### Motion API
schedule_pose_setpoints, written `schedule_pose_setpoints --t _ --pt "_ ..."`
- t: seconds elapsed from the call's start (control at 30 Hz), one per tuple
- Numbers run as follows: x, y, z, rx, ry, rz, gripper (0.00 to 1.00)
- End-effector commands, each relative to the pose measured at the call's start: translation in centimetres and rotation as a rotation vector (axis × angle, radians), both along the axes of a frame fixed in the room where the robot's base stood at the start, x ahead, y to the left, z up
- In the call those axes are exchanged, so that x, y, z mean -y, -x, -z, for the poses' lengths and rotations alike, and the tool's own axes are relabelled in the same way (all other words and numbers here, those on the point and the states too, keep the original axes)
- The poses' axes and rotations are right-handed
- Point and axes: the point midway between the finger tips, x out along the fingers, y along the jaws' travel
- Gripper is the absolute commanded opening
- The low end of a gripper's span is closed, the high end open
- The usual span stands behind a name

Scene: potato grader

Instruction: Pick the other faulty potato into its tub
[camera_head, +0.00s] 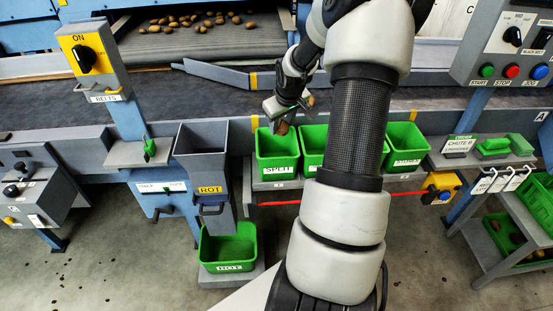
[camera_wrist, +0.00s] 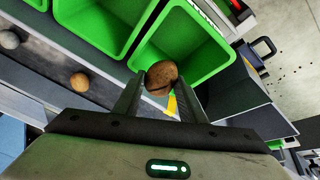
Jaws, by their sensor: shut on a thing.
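My gripper (camera_head: 277,115) is shut on a brown potato (camera_wrist: 161,77), which also shows in the head view (camera_head: 283,128). A dark line like a crack crosses the potato's face. The gripper holds it near the belt-side edge of the green tub labelled SPLIT (camera_head: 278,168); in the wrist view the open tub (camera_wrist: 218,60) lies behind and below the potato, and its inside looks empty. A second green tub (camera_head: 311,160) stands to its right. The grey ROT chute (camera_head: 199,160) stands to its left, above a green tub (camera_head: 228,266).
A brown potato (camera_wrist: 79,81) and a greyish round one (camera_wrist: 9,39) lie on the dark belt. Several potatoes (camera_head: 190,22) lie on the far conveyor. Another green tub (camera_head: 408,158) stands right of my arm, which hides part of the tub row. A belt switch post (camera_head: 92,70) rises at left.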

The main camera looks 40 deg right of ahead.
Motion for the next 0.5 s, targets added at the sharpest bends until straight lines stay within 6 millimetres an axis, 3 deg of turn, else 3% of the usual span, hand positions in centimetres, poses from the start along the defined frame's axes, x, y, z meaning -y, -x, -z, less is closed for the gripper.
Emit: schedule_pose_setpoints --t 0.03,0.2,0.5 --pt "0.0 0.0 1.3 0.000 0.000 0.000 0.14" --pt "0.0 0.0 3.2 0.000 0.000 0.001 0.14" --pt "0.0 0.0 3.7 0.001 0.000 0.000 0.14"
